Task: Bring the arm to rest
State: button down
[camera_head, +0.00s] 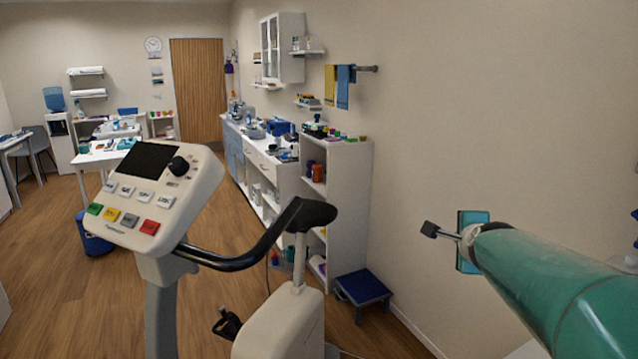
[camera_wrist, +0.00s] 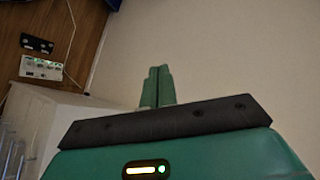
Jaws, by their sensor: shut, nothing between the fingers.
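My gripper (camera_wrist: 159,70) shows in the wrist view, its two green fingers pressed together. It is shut and holds nothing. The fingers point toward a plain pale wall (camera_wrist: 230,60), and nothing touches them. My gripper cannot be made out for sure in the head view. A large green tapered shape fills the lower right there, and I cannot tell whether it is part of my arm.
An exercise bike (camera_head: 275,325) stands close in front, its console (camera_head: 160,205) at the left. A blue step stool (camera_head: 363,288) stands by a white shelf unit (camera_head: 350,200) along the wall. Wooden floor (camera_head: 50,270) is open at the left. The wrist view shows a power strip (camera_wrist: 41,68).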

jog(key=s+a+f+n+g+y, duration=0.3)
jog(key=s+a+f+n, duration=0.1)
jog(key=s+a+n, duration=0.7)
jog(key=s+a+f+n+g, duration=0.2)
jog(key=s+f+n, duration=0.1)
jog(key=s, duration=0.5)
jog(key=s+a+f+n+g, duration=0.1)
jog(key=s+a+f+n, duration=0.1)
jog(key=s+n, duration=0.4)
jog(key=s+f, duration=0.1)
jog(key=s, duration=0.2)
jog(key=shift+a+f+g, duration=0.35)
jog(key=shift+a+g, duration=0.05)
jog(key=shift+d, duration=0.2)
